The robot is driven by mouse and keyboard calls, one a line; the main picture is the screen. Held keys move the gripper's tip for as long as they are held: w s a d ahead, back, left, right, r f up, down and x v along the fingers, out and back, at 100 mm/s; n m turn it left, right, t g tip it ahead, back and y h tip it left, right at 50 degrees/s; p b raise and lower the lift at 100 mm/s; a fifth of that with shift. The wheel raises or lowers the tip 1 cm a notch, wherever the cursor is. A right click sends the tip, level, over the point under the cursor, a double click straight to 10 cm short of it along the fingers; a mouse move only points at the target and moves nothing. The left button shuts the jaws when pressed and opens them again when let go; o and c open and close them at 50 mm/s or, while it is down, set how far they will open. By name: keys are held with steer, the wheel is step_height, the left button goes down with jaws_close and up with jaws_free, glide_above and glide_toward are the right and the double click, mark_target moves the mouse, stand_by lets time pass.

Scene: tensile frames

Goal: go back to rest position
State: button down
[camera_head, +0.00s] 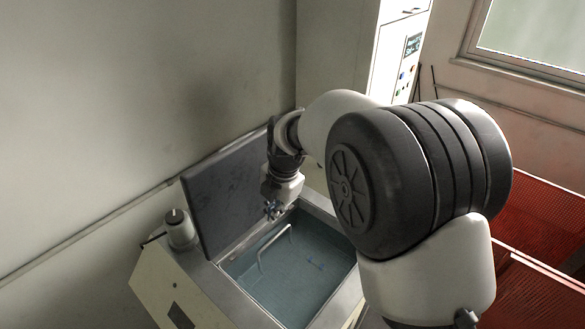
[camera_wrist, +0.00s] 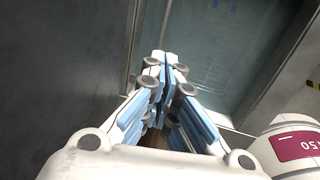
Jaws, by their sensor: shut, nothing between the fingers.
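My gripper (camera_head: 273,209) is at the end of my arm, above the back edge of an open tank. In the wrist view my gripper (camera_wrist: 165,62) is shut, its fingertips together with nothing between them. The tank's water (camera_head: 300,277) is blue-green, and a white wire handle (camera_head: 274,247) stands up in it. A small blue item (camera_head: 315,265) shows in the water, too small to make out. My arm covers the tank's right side in the head view.
The tank's dark lid (camera_head: 228,190) stands open behind it, close to my gripper. A round grey-topped canister (camera_head: 180,229) sits at the tank's left corner. A tall white cabinet (camera_head: 345,45) stands behind my arm. Red mesh panels (camera_head: 535,215) are on the right.

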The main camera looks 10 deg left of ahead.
steer(key=s+d+r+m+t, duration=0.1)
steer(key=s+d+r+m, duration=0.3)
steer(key=d+r+m, duration=0.3)
steer(key=s+d+r+m+t, duration=0.1)
steer(key=s+d+r+m, duration=0.45)
steer(key=d, duration=0.35)
steer(key=s+d+m+h, duration=0.1)
steer(key=s+d+m, duration=0.4)
steer(key=s+m, duration=0.3)
steer(key=s+d+m+t, duration=0.1)
steer(key=s+d+m, duration=0.5)
steer(key=s+m, duration=0.3)
steer(key=shift+s+d+r+h, duration=0.15)
steer(key=shift+d+r+h, duration=0.1)
steer(key=shift+h, duration=0.15)
